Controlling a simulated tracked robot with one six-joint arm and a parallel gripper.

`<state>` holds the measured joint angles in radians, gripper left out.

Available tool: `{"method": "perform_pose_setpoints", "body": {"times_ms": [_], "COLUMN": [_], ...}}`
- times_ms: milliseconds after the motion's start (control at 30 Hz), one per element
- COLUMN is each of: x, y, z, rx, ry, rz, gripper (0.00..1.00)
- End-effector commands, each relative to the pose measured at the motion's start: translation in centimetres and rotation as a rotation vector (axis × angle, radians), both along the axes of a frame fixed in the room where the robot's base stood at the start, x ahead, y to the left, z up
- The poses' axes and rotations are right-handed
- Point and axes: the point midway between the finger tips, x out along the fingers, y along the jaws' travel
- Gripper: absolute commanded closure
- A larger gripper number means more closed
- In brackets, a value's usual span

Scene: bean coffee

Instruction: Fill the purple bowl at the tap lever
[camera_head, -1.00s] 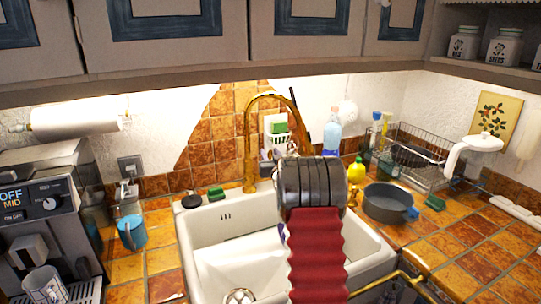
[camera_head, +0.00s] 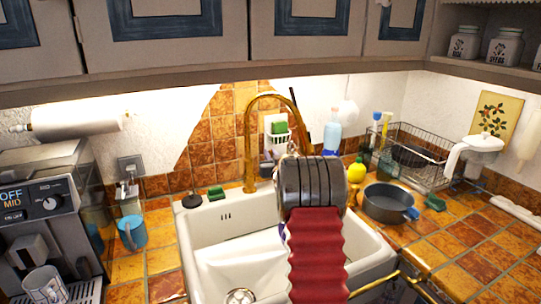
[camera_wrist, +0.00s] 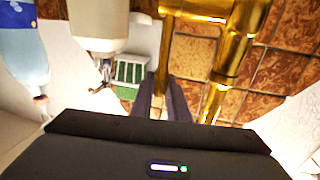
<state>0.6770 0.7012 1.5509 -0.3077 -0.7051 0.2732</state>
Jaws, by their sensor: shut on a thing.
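The gold tap (camera_head: 249,150) rises at the back of the white sink (camera_head: 216,233) and arches right; its spout end is hidden behind my arm in the head view. In the wrist view its gold pipes (camera_wrist: 237,40) run close past my gripper (camera_wrist: 163,84). My gripper's narrow fingers are close together on a gold part of the tap, which looks like the tap lever (camera_wrist: 167,60); their exact contact is hard to see. My gripper is hidden in the head view.
A grey pan (camera_head: 388,202) and a dish rack (camera_head: 415,155) stand right of the sink. A blue bottle (camera_head: 332,132) stands behind my arm. A coffee machine (camera_head: 45,205) and a blue mug (camera_head: 132,232) are at left. The counter before the mug is free.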

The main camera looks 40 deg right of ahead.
Motion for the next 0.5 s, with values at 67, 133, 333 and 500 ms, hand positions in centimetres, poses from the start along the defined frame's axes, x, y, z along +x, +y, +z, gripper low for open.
{"method": "perform_pose_setpoints", "body": {"times_ms": [67, 133, 333, 500], "x": [0.0, 0.0, -0.4, -1.1], "y": [0.0, 0.0, 0.2, 0.4], "z": [0.0, -0.1, -0.3, -0.6], "rx": [0.000, -0.001, -0.011, -0.030], "ry": [0.000, -0.004, -0.047, -0.109], "rz": [0.000, 0.001, 0.002, 0.001], "gripper": [1.00, 1.00, 1.00, 1.00]}}
